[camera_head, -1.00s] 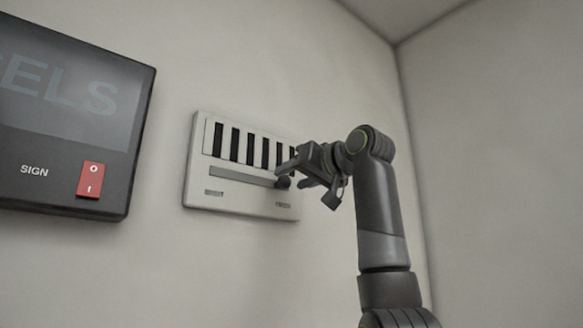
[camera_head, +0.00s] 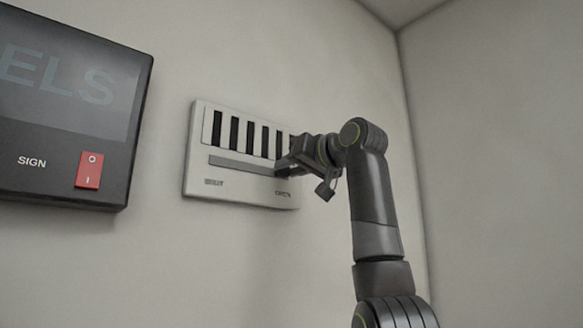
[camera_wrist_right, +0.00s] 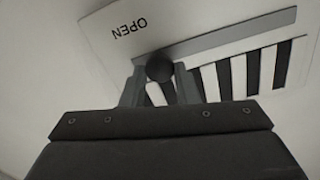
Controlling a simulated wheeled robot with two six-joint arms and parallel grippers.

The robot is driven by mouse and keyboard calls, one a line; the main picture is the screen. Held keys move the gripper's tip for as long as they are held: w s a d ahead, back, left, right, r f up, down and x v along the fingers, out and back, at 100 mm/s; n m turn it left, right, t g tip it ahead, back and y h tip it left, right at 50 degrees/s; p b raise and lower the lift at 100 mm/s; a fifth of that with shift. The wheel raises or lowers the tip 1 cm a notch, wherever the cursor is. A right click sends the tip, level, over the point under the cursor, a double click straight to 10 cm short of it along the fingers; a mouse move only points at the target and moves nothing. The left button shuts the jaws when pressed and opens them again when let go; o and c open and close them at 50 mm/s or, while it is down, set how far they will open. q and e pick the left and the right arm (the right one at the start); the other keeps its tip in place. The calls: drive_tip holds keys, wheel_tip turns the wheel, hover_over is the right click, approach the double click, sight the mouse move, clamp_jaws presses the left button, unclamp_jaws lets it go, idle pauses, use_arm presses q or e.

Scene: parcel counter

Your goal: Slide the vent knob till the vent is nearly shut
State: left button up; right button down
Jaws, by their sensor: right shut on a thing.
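The vent (camera_head: 240,192) is a pale plate on the wall with a row of dark upright slots, a grey slide track (camera_head: 240,166) below them, and small labels at its lower corners. The slots show wide and dark. In the right wrist view the label by the knob reads OPEN. The dark round vent knob (camera_wrist_right: 159,67) sits at the OPEN end of the track, between the fingers of my right gripper (camera_wrist_right: 159,80), which is shut on it. In the head view my right gripper (camera_head: 284,168) covers the knob. My left gripper is not in view.
A dark sign box (camera_head: 70,110) with a red rocker switch (camera_head: 89,170) hangs on the wall to the left of the vent. The wall between them is bare. A room corner stands to the right of my right arm.

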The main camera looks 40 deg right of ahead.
drive_tip(key=a+b, duration=0.1)
drive_tip(key=a, duration=0.7)
drive_tip(key=s+a+b, duration=0.1)
drive_tip(key=a, duration=0.3)
drive_tip(key=shift+a+b, duration=0.3)
drive_tip(key=shift+a, duration=0.1)
drive_tip(key=shift+d, duration=0.1)
drive_tip(key=c, duration=1.1)
unclamp_jaws()
drive_tip(key=shift+w+d, duration=0.1)
drive_tip(key=s+d+b, duration=0.1)
drive_tip(key=s+b, duration=0.7)
drive_tip(key=s, duration=0.9)
drive_tip(key=shift+s+d, duration=0.2)
drive_tip(key=shift+s, duration=0.05)
